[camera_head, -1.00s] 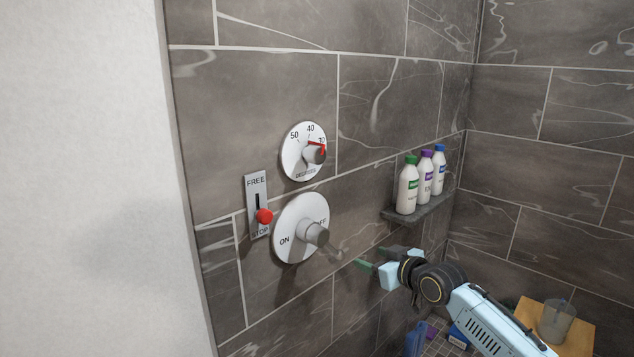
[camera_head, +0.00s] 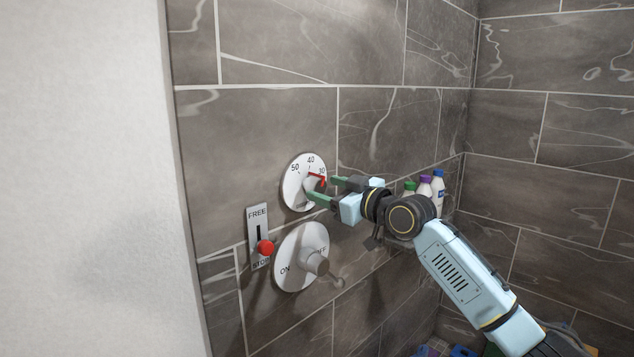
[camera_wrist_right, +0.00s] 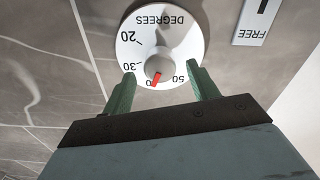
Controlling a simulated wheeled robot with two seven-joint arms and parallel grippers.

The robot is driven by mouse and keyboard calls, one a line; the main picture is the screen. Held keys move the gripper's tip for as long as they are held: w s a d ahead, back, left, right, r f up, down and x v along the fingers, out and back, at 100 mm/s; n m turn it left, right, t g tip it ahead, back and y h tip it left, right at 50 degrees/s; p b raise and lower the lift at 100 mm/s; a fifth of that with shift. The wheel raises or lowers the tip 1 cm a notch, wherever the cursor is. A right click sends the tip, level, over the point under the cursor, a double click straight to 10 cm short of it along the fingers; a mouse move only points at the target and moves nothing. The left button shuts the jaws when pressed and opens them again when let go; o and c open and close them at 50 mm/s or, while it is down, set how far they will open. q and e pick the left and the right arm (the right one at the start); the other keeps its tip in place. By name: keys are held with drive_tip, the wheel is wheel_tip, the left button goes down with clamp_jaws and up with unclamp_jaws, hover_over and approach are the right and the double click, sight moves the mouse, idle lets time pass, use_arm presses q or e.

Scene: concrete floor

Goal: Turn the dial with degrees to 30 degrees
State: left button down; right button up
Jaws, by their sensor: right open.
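The white degrees dial (camera_head: 292,190) is on the tiled wall, with a grey knob and red pointer (camera_head: 317,178). The dial (camera_wrist_right: 180,22) appears upside down in the right wrist view. There the pointer (camera_wrist_right: 156,78) lies over the 40 mark, between 30 and 50; in the head view it appears between 40 and 30. My right gripper (camera_head: 320,188) is open at the dial. Its green fingers (camera_wrist_right: 162,70) stand on either side of the knob (camera_wrist_right: 158,65), with gaps visible. The knob is partly hidden in the head view. My left gripper is not in view.
Below are a white ON/OFF dial (camera_head: 292,265) with a protruding knob and a FREE/STOP slider (camera_head: 258,225) with a red knob. Several bottles (camera_head: 438,190) stand to the right, partly behind my right arm. A pale wall (camera_head: 90,180) is at left.

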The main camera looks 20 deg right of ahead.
sight(321, 187)
drive_tip(key=shift+x, duration=1.85)
drive_tip(key=c, duration=1)
